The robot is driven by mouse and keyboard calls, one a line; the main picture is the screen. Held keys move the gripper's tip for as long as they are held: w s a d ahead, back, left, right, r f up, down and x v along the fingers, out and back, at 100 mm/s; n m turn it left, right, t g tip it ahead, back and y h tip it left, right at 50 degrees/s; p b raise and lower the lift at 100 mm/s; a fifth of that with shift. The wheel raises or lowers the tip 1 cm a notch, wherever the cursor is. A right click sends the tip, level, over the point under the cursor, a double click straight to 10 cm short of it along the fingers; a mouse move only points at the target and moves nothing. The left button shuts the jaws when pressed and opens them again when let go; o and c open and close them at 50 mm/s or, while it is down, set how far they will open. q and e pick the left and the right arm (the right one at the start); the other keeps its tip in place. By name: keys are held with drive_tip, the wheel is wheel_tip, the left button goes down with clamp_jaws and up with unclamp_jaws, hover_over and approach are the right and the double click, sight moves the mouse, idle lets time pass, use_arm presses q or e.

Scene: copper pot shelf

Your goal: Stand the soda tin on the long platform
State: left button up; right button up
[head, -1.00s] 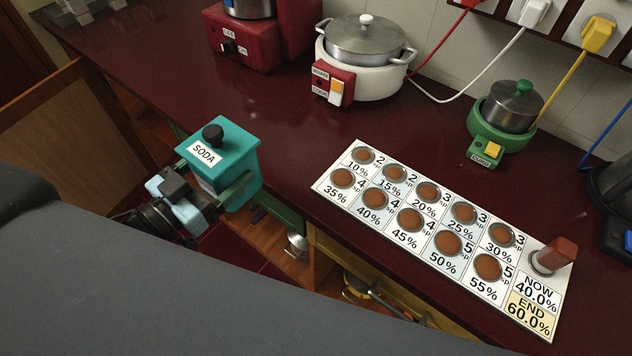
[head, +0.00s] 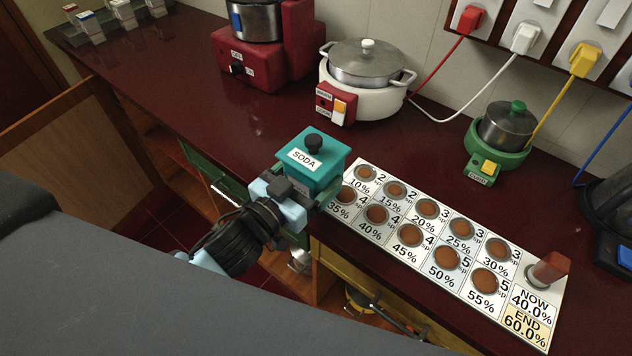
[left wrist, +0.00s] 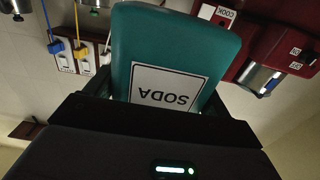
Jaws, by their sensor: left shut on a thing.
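The teal soda tin (head: 312,155) has a black knob on its lid and a white SODA label. My left gripper (head: 316,196) is shut on it and holds it roughly upright by the counter's front edge, at the left end of the percentage board. I cannot tell its exact height over the counter. In the left wrist view the soda tin (left wrist: 175,50) sits between the fingers of my left gripper (left wrist: 155,108), its label upside down. I cannot pick out the long platform for certain. My right gripper is not in view.
The white board (head: 395,258) with brown discs lies right of the tin. A white pot (head: 365,75), a red cooker (head: 250,58) and a green cooker (head: 500,140) stand behind. Several small white containers (head: 120,12) stand at the far left. The dark counter (head: 190,85) between is clear.

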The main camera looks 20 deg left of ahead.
use_arm(q)
drive_tip(key=shift+w+d+r, duration=0.1)
drive_tip(key=shift+w+d, duration=0.2)
drive_tip(key=shift+d, duration=0.15)
wheel_tip(320, 180, down, 3)
drive_tip(key=shift+w+d+r, duration=0.1)
drive_tip(key=shift+f, duration=0.4)
drive_tip(key=shift+f, duration=0.2)
drive_tip(key=o, duration=1.2)
